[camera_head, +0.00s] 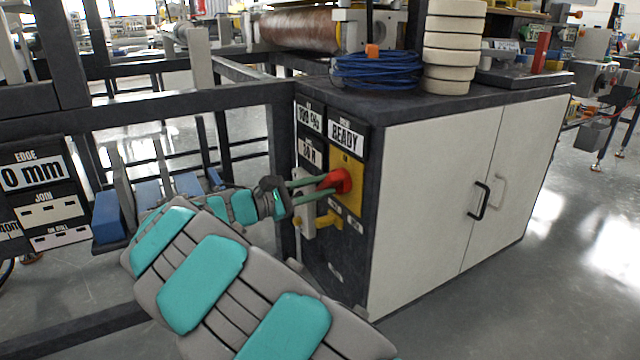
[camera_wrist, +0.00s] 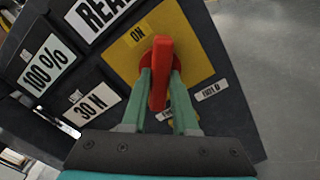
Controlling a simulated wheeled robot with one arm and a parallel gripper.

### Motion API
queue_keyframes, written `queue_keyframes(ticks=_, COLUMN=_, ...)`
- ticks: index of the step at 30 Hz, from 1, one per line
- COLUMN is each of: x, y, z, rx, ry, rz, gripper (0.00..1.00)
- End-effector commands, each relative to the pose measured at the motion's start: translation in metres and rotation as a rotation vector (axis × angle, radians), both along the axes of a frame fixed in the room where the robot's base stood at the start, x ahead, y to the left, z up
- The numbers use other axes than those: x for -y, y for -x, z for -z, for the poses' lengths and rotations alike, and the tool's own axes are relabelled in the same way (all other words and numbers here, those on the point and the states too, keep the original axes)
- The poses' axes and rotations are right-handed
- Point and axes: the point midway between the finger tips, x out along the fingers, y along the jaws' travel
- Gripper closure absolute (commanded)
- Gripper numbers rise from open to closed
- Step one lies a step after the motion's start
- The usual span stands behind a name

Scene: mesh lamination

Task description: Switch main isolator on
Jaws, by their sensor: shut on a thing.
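The main isolator is a red rotary handle (camera_head: 341,180) on a yellow plate (camera_head: 353,196), on the dark side panel of the cabinet. In the wrist view the red handle (camera_wrist: 161,70) stands nearly upright, its upper end a little right of the "ON" label (camera_wrist: 137,35) on the yellow plate (camera_wrist: 196,42). My gripper (camera_head: 318,187) reaches the handle from the left. In the wrist view my gripper's green fingers (camera_wrist: 160,95) lie on both sides of the handle, shut on it. The lower part of the plate is partly hidden by the fingers.
Displays read "READY" (camera_head: 345,137), "100 %" and "30 N" beside the isolator. A yellow fitting (camera_head: 329,220) sticks out below it. The white-doored cabinet (camera_head: 430,200) carries a blue cable coil (camera_head: 376,70) and stacked rolls (camera_head: 453,45). A dark frame beam (camera_head: 190,108) runs behind my arm.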

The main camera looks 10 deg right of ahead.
Motion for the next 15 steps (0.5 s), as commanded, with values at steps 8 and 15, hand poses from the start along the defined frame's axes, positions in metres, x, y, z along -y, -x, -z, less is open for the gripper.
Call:
queue_keyframes(ticks=8, x=0.0007, y=-0.0001, z=-0.0092, rx=-0.148, ry=0.048, rz=0.001, gripper=1.00)
queue_keyframes(ticks=15, x=0.0006, y=0.0005, z=-0.0099, rx=-0.328, ry=0.106, rz=0.002, gripper=1.00)
